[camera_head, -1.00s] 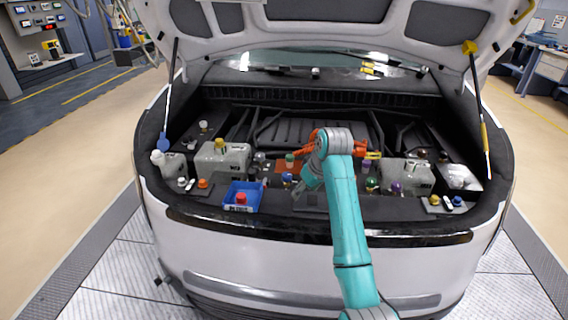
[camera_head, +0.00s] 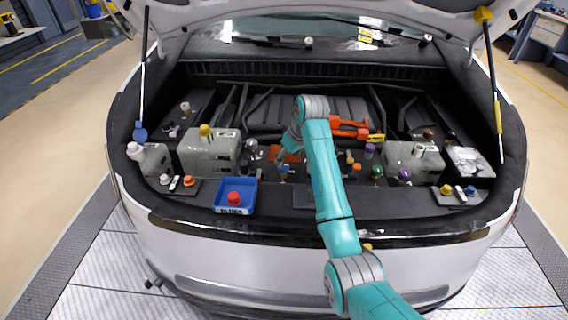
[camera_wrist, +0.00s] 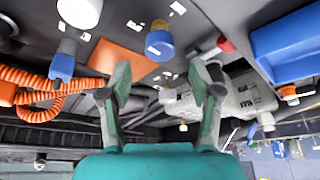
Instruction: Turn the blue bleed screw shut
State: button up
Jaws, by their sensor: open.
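In the head view my gripper (camera_head: 284,154) hangs over the middle of the bay, pointing down and left. The screw's turn cannot be told.
A blue tray (camera_head: 217,203) with a red cap (camera_head: 234,198) stands left of the gripper. A grey tank (camera_head: 207,155) with a yellow cap is behind it. Another blue-ended fitting (camera_wrist: 63,62) and orange hoses (camera_wrist: 40,85) lie left in the wrist view. An orange patch (camera_wrist: 118,60) is nearby.

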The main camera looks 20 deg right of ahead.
aim_at(284, 165)
jog(key=shift+x, duration=2.45)
jog(key=c, duration=1.1)
